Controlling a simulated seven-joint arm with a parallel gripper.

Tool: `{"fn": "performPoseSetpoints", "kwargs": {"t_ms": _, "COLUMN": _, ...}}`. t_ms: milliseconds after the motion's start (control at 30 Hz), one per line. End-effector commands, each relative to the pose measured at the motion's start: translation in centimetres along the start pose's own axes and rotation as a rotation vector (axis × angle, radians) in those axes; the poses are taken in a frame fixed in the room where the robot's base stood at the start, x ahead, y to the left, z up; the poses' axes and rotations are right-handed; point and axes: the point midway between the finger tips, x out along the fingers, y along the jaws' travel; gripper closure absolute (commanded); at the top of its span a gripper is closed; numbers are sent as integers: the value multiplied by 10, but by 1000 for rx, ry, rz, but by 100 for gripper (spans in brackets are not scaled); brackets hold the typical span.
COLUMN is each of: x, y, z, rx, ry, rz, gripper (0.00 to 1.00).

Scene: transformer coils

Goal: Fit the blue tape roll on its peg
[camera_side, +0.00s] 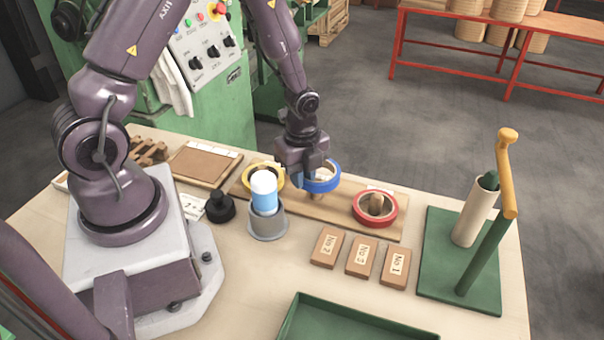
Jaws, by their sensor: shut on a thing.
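The blue tape roll (324,186) is in my gripper (312,172), whose fingers are shut on the roll's left side. The roll is roughly level and held above the middle of the wooden peg board (335,213). Part of a wooden peg (317,196) shows just below the roll's front edge. I cannot tell whether the peg's top is inside the ring. The red tape roll (360,214) sits around a peg at the board's right end. The yellow tape roll (277,180) is at the left end, partly hidden by a blue and white cylinder.
The blue and white cylinder (264,195) stands in a grey holder (267,226) in front of the board. Several labelled brown blocks (361,257) lie nearer the front. A green stand (463,280) with a tube and yellow handle is at right. A green tray (350,325) is at the front.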

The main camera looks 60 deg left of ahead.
Motion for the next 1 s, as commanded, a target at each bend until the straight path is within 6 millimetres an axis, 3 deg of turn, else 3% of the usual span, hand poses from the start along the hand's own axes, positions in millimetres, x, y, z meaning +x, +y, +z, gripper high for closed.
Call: {"fn": "performPoseSetpoints", "kwargs": {"t_ms": 1000, "x": 32, "y": 0, "z": 0, "rx": 0, "ry": 0, "rz": 1, "gripper": 100}}
